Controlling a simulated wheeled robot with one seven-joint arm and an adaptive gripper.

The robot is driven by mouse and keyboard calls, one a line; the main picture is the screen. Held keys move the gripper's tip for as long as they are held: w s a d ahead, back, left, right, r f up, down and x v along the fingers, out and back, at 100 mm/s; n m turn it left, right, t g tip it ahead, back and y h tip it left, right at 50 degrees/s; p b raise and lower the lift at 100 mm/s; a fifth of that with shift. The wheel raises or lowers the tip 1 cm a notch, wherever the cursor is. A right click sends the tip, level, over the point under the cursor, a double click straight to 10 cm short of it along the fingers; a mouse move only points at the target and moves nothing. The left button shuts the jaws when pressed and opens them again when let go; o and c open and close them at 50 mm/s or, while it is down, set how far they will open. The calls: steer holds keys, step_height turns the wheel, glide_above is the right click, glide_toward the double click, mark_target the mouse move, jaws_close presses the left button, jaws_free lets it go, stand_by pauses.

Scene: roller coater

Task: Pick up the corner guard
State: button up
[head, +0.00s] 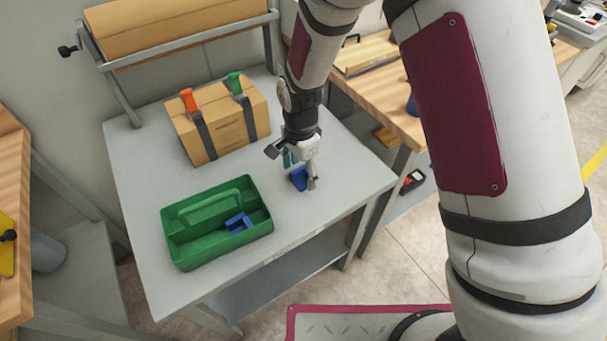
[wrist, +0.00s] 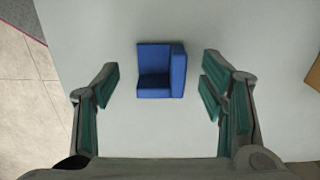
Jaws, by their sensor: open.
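A blue corner guard (wrist: 178,70) lies on the grey table in the wrist view, roughly midway between my open fingers and a little beyond their tips. It also shows in the head view (head: 298,179), partly hidden by my gripper (head: 300,180). My gripper, in the wrist view (wrist: 160,85), is open and empty, with green-padded fingers to the left and right of the guard and a gap on each side. A second blue piece (head: 238,222) of similar look sits inside the green tray (head: 190,262).
A cardboard box (head: 225,125) with orange and green clamps stands at the table's back. A roll holder (head: 180,35) rises behind it. The grey table (head: 140,180) is bare around the guard. A wooden bench (head: 385,95) adjoins on the right.

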step_height(320, 180, down, 2)
jaws_close()
stand_by(0.4)
